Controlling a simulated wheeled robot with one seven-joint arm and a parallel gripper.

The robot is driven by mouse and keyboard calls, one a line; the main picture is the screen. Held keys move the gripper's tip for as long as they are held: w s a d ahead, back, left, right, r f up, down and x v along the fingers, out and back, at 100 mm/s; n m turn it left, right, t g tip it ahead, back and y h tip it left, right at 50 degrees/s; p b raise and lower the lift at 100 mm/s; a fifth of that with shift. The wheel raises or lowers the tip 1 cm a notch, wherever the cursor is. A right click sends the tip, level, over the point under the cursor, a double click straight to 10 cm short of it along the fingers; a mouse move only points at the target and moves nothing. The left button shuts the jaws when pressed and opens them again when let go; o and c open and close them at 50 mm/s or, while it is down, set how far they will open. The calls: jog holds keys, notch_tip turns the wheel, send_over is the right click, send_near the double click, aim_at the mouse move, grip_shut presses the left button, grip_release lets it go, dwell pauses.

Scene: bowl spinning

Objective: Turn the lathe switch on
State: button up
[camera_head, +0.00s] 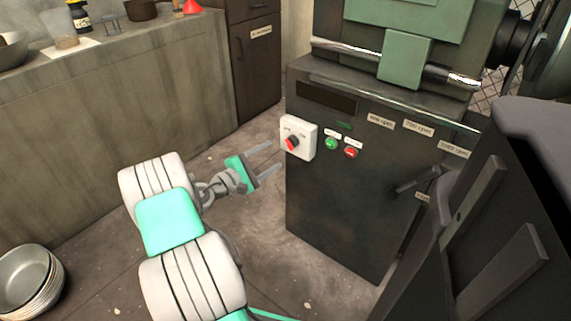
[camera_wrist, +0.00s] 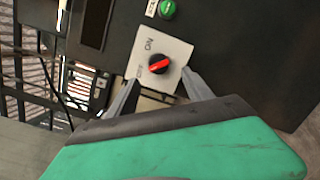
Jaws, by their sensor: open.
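The lathe switch is a red and black knob (camera_head: 291,142) on a white plate (camera_head: 305,128) on the dark front of the lathe. In the wrist view the knob (camera_wrist: 159,64) sits on its white plate with "ON" lettering beside it; the other label is hard to read. My gripper (camera_head: 272,159) is open, its two fingers pointing at the lathe just left of the plate. In the wrist view my gripper (camera_wrist: 160,88) has its fingertips spread on either side of the knob's lower part. Whether the fingers touch the plate cannot be told.
A green button (camera_head: 332,143) and a red button (camera_head: 351,152) sit right of the switch. A lever (camera_head: 417,179) sticks out farther right. A concrete counter (camera_head: 110,110) is at left, with stacked bowls (camera_head: 30,280) on the floor. The floor before the lathe is mostly clear.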

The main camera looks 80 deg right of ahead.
aim_at(291, 143)
jog(key=x, duration=0.7)
jog(key=shift+d+r+b, duration=0.15)
jog(key=shift+d+b, duration=0.05)
jog(key=shift+b, duration=0.15)
jog(key=shift+c, duration=0.3)
grip_shut()
